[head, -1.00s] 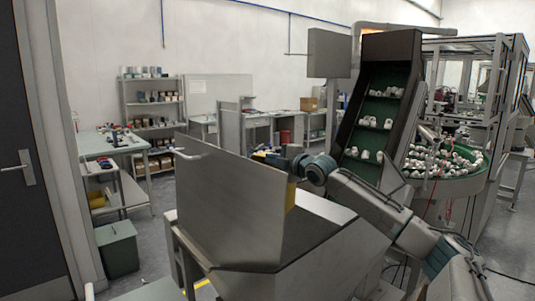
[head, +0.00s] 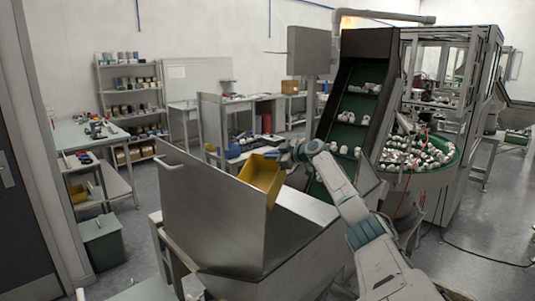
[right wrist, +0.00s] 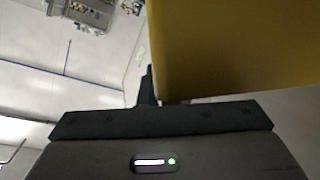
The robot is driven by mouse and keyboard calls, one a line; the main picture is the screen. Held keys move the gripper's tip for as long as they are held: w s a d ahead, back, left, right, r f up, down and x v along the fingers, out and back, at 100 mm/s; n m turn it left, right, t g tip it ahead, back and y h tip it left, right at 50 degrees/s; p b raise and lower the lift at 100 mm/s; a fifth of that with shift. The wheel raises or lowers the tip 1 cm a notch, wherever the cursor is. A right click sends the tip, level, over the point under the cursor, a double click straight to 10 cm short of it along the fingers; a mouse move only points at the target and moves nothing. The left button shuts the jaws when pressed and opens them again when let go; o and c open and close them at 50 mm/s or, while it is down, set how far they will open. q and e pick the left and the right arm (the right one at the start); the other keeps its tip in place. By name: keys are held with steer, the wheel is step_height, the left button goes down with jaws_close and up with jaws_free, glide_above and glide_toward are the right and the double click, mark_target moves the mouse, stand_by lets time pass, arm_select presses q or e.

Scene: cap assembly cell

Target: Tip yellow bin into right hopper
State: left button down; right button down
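The yellow bin (head: 262,178) is tilted above the metal hopper (head: 218,215), partly behind the hopper's tall front panel. Its inside faces my head camera in part, and I see no caps in it; its lower part is hidden. My right gripper (head: 286,158) is at the bin's far right side, shut on it; its fingertips are mostly hidden. In the right wrist view the bin (right wrist: 235,50) fills the upper right, against a dark finger. Only one hopper shows clearly. My left gripper is not in view.
A green cleated conveyor (head: 352,105) with white caps rises behind the hopper. A round green bowl (head: 425,172) of white caps stands at the right. A grey-green lidded bin (head: 102,242) stands on the floor at the left. Workbenches and shelves are farther back.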

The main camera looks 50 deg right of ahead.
mark_target(268, 162)
steer(key=m, duration=0.1)
steer(key=d+f+m+y, duration=0.1)
steer(key=shift+w+d+f+m+b, duration=0.15)
steer(key=shift+d+f+m+b, duration=0.05)
steer(key=shift+f+m+b, duration=0.1)
steer(key=shift+d+f+m+g+y+b, duration=0.3)
steer(key=shift+f+m+y+b, duration=0.1)
steer(key=shift+m, duration=0.1)
steer(key=shift+w+d+f+m+b, duration=0.1)
steer(key=shift+d+f+m+b, duration=0.05)
steer(key=shift+f+m+b, duration=0.2)
steer(key=shift+b, duration=0.3)
steer(key=shift+d+r, duration=0.1)
steer(key=shift+d, duration=0.05)
